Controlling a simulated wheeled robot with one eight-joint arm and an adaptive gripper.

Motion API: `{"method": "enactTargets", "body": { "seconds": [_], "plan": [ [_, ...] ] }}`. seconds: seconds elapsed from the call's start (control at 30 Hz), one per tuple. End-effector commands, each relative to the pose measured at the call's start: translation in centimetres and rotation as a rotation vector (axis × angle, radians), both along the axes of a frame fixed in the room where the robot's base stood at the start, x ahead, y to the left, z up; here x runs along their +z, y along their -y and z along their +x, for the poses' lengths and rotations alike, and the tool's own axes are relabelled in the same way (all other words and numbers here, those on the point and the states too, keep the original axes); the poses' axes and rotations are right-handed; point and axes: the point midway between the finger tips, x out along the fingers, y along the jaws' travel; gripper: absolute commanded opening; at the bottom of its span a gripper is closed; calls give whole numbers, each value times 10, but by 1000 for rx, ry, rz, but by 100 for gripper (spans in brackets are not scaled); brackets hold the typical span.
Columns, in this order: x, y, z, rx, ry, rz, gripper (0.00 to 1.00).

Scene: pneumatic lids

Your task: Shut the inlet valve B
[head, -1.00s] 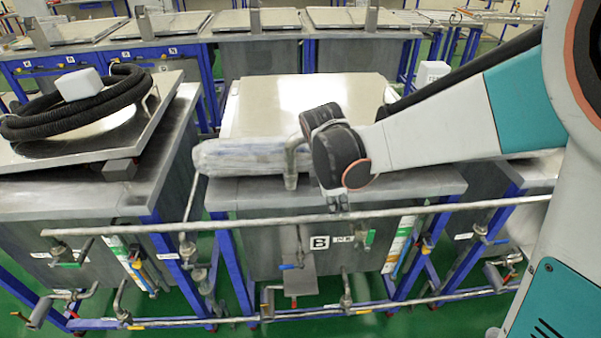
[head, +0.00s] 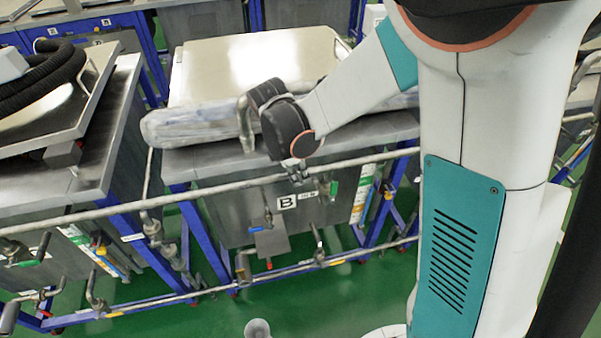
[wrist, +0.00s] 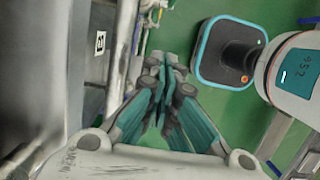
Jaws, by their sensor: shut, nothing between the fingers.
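The tank marked B (head: 225,225) stands in front of me, with a "B" label (head: 287,202) on its front. A green-handled valve (head: 333,188) sits right of the label and a blue-handled valve (head: 267,217) left of it. I cannot read which one is the inlet valve. My gripper (head: 297,176) is at the long horizontal pipe, just above the label and left of the green handle. In the wrist view my gripper (wrist: 164,68) is shut and empty, pointing down past the tank front. The B label (wrist: 100,42) shows left of it; no valve handle is clear there.
A long horizontal pipe (head: 205,192) runs across the tank front, close to my gripper. A plastic-wrapped roll (head: 190,124) lies on the tank top beside a bent metal pipe (head: 246,125). A lower pipe (head: 345,258) crosses below. Green floor is open in front.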

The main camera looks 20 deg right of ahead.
Motion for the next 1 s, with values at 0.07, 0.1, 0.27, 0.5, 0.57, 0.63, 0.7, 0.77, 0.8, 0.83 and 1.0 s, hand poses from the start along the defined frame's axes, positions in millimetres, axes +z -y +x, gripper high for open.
{"method": "enactTargets", "body": {
  "seconds": [0.07, 0.1, 0.27, 0.5, 0.57, 0.63, 0.7, 0.77, 0.8, 0.83, 1.0],
  "plan": [
    [-20, 5, 0, -1, 0, 0, 0],
    [-28, 7, 0, -1, 0, 0, 0],
    [-58, 14, 0, -1, 0, 0, 0],
    [-58, 45, 0, -3, 0, 0, 0],
    [-58, 49, 0, -3, 1, 0, 0],
    [-58, 53, 0, -2, 0, 0, 0],
    [-57, 55, 0, -1, 0, 0, 0],
    [-57, 55, 0, -1, 1, 0, 0],
    [-57, 55, 0, -1, 1, 0, 0],
    [-57, 55, 0, -1, 1, 0, 0],
    [-57, 55, 0, -1, 0, 0, 0]
  ]
}}
